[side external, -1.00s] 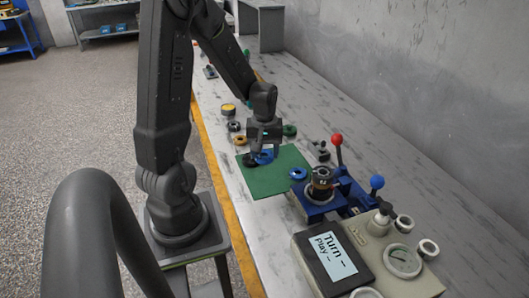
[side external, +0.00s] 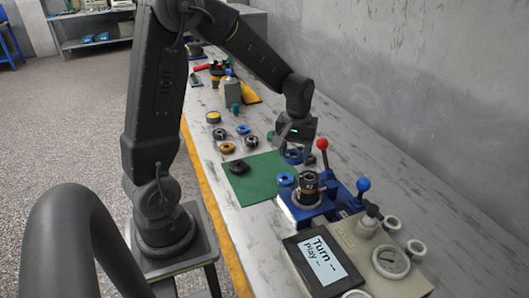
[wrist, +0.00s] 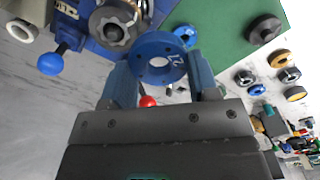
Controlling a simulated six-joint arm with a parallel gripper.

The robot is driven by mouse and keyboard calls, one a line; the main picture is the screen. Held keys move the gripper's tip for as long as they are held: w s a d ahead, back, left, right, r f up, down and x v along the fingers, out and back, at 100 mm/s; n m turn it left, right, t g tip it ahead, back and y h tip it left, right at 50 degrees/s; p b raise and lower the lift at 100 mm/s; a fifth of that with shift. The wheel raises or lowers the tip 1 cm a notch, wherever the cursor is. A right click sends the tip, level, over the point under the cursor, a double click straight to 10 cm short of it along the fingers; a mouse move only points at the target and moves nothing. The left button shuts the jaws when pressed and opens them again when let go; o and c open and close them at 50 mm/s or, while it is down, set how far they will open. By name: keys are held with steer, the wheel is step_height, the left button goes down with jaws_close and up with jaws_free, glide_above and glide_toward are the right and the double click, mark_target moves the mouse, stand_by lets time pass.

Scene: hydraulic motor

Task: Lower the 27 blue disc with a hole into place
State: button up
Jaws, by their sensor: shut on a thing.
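My gripper (side external: 294,152) is shut on a blue disc with a hole (side external: 293,159) and holds it in the air near the right edge of the green mat. In the wrist view, the blue disc (wrist: 143,60) sits between both fingers of my gripper (wrist: 160,74), and a "27" mark shows on its face. The motor (side external: 311,184), a dark round body with a metal gear-like centre, stands in a blue fixture (side external: 297,215). The motor (wrist: 115,25) also shows in the wrist view, to the left of the disc. The disc is apart from it.
Another blue disc (side external: 286,180) and a black disc (side external: 238,167) lie on the green mat (side external: 258,186). A red-knobbed lever (side external: 322,144) and a blue-knobbed lever (side external: 363,184) rise close to the motor. Several rings lie behind the mat.

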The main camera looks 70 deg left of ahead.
mark_target(310, 173)
steer(key=shift+m, duration=0.9)
steer(key=w+d, duration=0.1)
steer(key=d+r, duration=0.1)
steer(key=d, duration=0.1)
steer(key=w+d, duration=0.1)
steer(key=shift+w+d+r, duration=0.15)
steer(key=shift+w+r, duration=0.15)
steer(key=shift+r, duration=0.05)
steer(key=shift+d+f, duration=0.1)
steer(key=shift+f, duration=1.6)
steer(key=shift+f, duration=0.5)
steer(key=shift+r, duration=0.25)
steer(key=shift+f, duration=0.5)
stand_by(0.6)
steer(key=o, duration=1.4)
